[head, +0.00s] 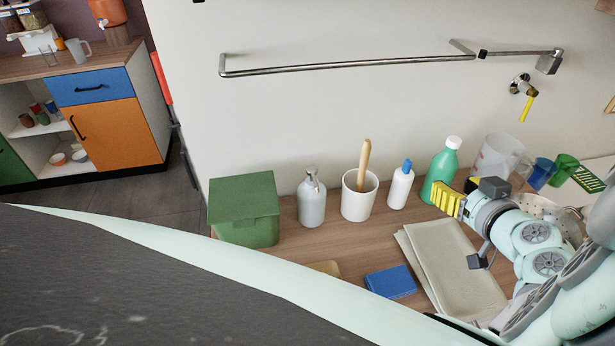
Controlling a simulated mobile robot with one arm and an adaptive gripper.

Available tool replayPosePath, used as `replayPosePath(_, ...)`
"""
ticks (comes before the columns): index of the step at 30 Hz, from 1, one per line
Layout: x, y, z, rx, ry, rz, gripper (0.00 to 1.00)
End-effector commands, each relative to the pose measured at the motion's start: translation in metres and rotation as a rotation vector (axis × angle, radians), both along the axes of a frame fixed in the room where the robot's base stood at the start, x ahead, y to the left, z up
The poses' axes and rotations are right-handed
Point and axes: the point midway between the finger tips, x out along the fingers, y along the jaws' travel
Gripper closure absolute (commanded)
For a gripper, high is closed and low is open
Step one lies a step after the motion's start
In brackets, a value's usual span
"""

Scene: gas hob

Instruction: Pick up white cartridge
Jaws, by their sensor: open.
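I cannot make out anything that is clearly a white cartridge. White things on the wooden counter (290,243) are a bottle with a blue cap (400,189) and a cup (358,202) with a wooden handle standing in it. My gripper (446,200), with yellow ribbed fingers, is above the right part of the counter, in front of a green bottle with a white cap (443,160). It is open, and I see nothing held in it. The arm hides part of the counter's right end.
A green lidded box (245,210) and a grey pump bottle (312,203) stand left of the cup. A blue block (390,282) and folded beige cloth (452,267) lie in front. A metal rail (350,64) crosses the wall.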

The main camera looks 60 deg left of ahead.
Motion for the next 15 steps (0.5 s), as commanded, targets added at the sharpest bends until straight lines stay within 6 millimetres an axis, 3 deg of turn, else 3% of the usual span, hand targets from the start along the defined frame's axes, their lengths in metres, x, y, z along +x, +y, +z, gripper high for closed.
replayPosePath(4,-0.006,0.009,-0.004,-0.004,-0.001,0.046,0.52)
replayPosePath(15,0.009,0.047,-0.017,-0.004,0.002,0.046,0.52)
